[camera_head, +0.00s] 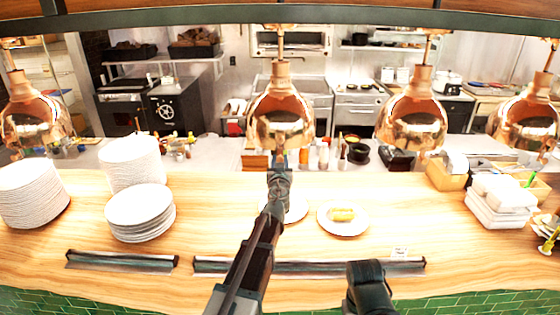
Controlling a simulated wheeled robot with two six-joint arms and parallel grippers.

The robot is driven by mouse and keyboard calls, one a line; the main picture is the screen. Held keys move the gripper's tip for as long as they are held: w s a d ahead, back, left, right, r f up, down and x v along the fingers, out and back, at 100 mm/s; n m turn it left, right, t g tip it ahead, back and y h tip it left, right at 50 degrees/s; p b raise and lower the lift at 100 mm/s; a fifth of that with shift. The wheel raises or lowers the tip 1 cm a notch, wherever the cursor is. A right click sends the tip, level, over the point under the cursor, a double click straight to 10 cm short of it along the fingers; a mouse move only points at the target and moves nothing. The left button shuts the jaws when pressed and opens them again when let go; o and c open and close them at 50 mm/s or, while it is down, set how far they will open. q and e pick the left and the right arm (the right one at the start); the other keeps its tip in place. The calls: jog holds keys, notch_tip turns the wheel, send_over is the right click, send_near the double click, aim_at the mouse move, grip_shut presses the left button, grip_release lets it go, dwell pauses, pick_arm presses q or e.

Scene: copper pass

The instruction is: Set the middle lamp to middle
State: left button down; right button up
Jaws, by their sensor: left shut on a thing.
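Several copper heat lamps hang on rods above the wooden pass. The lamp in the middle of the picture (281,108) hangs level with its neighbours, its rim over the counter. My left gripper (279,158) is at the bottom of this lamp, shut on it; the fingertips are small and partly hidden by the wrist. A plate (297,210) is partly hidden behind my left arm. Part of my right arm shows at the lower edge, but its gripper does not show.
Copper lamps hang at left (32,118) and right (411,112) (527,112). Plate stacks (33,195) (140,212) stand on the left counter. A plate with yellow food (343,228) sits right of my left arm. Dark rails (120,261) lie along the front; white containers (498,205) stand right.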

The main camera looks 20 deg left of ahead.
pick_arm(q)
jog(key=c, duration=0.6)
grip_release()
jog(key=shift+s, duration=0.1)
jog(key=v, duration=1.3)
jog(key=shift+s+d, duration=0.15)
jog(key=shift+s, duration=0.1)
